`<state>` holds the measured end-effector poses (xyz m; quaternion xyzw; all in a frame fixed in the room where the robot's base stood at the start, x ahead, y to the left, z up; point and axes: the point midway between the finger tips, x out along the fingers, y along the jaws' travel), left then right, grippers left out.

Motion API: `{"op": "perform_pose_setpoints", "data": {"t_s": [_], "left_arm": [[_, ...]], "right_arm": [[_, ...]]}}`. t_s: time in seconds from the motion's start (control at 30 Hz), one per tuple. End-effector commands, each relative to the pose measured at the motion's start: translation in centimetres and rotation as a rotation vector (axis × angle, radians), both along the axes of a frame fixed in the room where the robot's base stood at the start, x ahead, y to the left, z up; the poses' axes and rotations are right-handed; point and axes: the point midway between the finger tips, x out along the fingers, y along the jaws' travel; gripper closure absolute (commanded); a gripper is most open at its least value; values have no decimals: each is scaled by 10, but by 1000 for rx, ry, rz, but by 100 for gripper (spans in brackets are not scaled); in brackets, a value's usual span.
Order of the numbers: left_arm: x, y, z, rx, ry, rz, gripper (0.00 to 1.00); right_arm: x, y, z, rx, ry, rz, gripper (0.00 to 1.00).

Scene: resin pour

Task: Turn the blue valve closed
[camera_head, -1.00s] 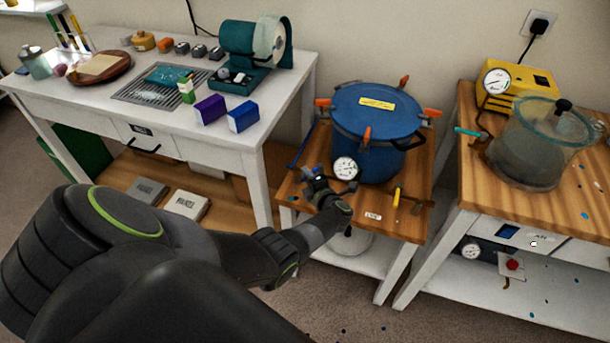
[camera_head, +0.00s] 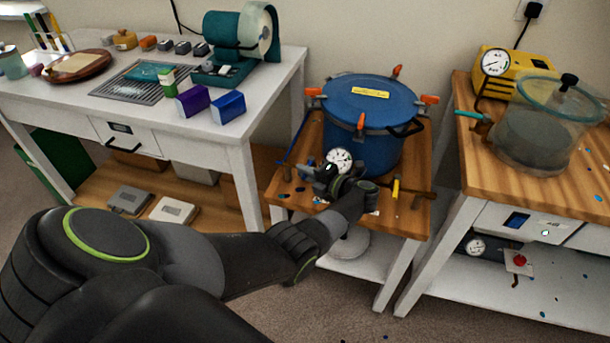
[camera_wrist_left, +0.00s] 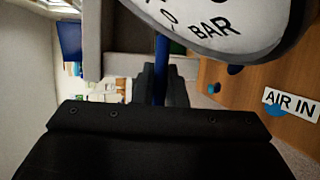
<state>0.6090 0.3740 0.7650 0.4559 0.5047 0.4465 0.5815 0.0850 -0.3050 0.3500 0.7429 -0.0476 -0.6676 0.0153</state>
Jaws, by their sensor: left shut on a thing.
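The blue pressure pot (camera_head: 362,110) stands on a small wooden-topped table, with a round white gauge (camera_head: 339,160) at its front. My left gripper (camera_head: 325,178) is just below the gauge, at the pot's front fittings. In the left wrist view, a narrow blue bar, seemingly the blue valve's handle (camera_wrist_left: 160,72), stands between the dark fingers (camera_wrist_left: 161,88), which are shut on it. The gripper and arm hide the valve body in the head view, so its exact angle cannot be told. The right gripper is not in view.
A yellow handle (camera_head: 396,188) sticks up right of my gripper. An "AIR IN" label (camera_wrist_left: 291,105) lies on the wood. A white bench (camera_head: 80,115) stands left; another table with a yellow pump (camera_head: 506,66) and glass chamber (camera_head: 545,135) stands right.

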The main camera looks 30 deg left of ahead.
Motion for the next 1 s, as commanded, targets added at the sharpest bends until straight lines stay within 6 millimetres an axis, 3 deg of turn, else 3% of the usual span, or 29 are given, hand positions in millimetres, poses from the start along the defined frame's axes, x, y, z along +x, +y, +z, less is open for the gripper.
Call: {"op": "perform_pose_setpoints", "data": {"t_s": [0.33, 0.37, 0.4, 0.73, 0.87, 1.0], "left_arm": [[0, 0, 1, 2, -2, 2, 100], [0, 0, 1, 2, -2, 2, 86], [0, 0, 1, 2, -2, 2, 81], [0, -2, 0, 0, -1, 1, 79], [-1, -15, 2, -2, -1, -1, 79], [-3, -44, 5, -4, -2, -1, 79]], "right_arm": [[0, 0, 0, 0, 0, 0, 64], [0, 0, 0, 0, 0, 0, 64], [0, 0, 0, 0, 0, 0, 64], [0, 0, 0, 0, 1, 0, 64], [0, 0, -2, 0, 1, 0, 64], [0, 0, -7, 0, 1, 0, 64]]}}
